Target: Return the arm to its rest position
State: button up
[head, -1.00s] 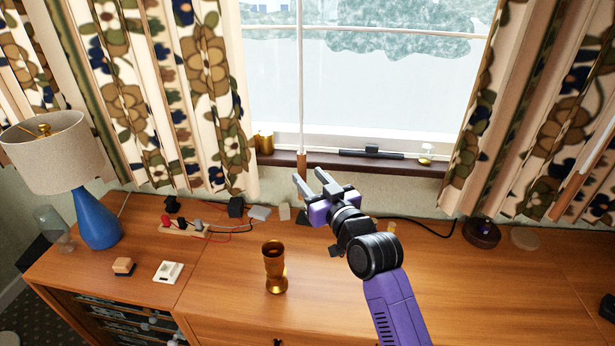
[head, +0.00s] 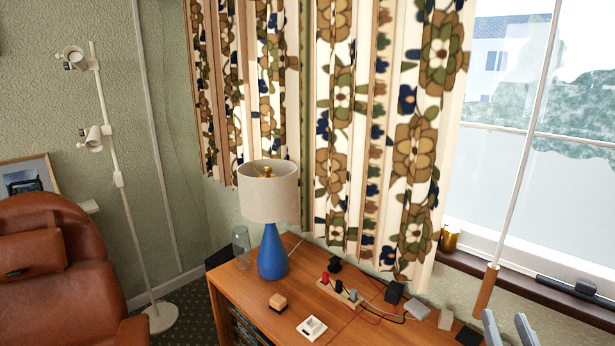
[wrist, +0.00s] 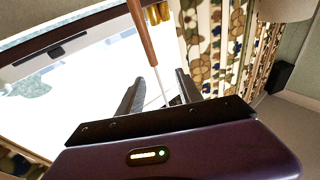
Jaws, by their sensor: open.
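My gripper (head: 508,330) shows only by its two grey fingertips at the lower right edge of the head view; the rest of my arm is out of that view. In the wrist view my gripper (wrist: 157,92) has its two dark fingers spread apart, with nothing between them but the window and a hanging rod behind. The rod (wrist: 142,35) has a wooden handle and passes behind the gap between the fingers. In the head view the same rod (head: 487,285) hangs just left of and above my fingertips.
The wooden cabinet (head: 245,290) carries a blue lamp (head: 272,255), a small wooden block (head: 278,302), a white switch plate (head: 312,327) and a wired strip (head: 338,290). Curtains (head: 345,120) hang behind. A brown leather chair (head: 60,290) and a floor lamp (head: 125,190) stand left.

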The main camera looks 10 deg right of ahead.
jog(key=s+a+f+n+g+y, duration=0.1)
jog(key=s+a+f+y, duration=0.3)
jog(key=s+a, duration=0.6)
jog(key=s+a+f+n+g+y, duration=0.2)
jog(key=s+a+f+n+y, duration=0.2)
jog(key=s+a, duration=0.7)
jog(key=s+f, duration=0.2)
jog(key=s, duration=0.6)
jog(key=shift+s+a+f+g, duration=0.15)
jog(key=shift+s+a+g, duration=0.1)
jog(key=shift+a+g, duration=0.05)
